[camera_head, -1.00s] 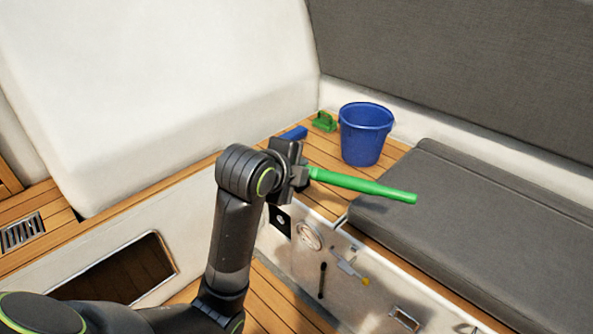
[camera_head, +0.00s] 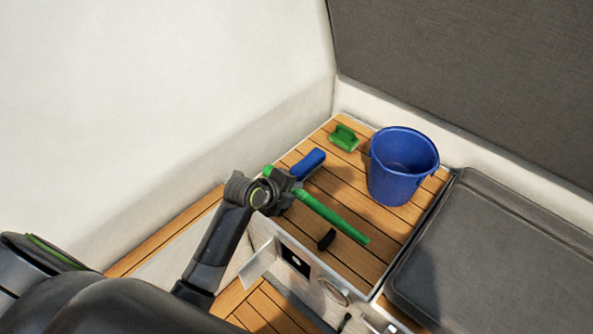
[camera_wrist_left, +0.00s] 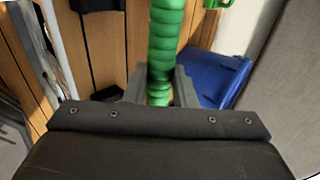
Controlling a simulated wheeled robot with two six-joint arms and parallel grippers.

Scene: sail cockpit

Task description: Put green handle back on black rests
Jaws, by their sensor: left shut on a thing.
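The green handle (camera_head: 335,217) is a long rod, ribbed in the left wrist view (camera_wrist_left: 165,40). My left gripper (camera_head: 290,187) is shut on it near its upper-left end, and a short green end shows beyond the jaws. The rod slants down to the right over the wooden seat top; I cannot tell how high above the wood it is. One black rest (camera_head: 326,239) stands on the wood just below and left of the rod, apart from it in the picture. A black block (camera_wrist_left: 98,4) at the top of the left wrist view may be a rest. My right gripper is out of view.
A blue bucket (camera_head: 403,167) stands right of the rod. A blue brush-like thing (camera_head: 308,164) lies close behind my gripper, with a green scrubber (camera_head: 343,137) farther back. A grey cushion (camera_head: 490,255) bounds the wood at right; white walls rise behind.

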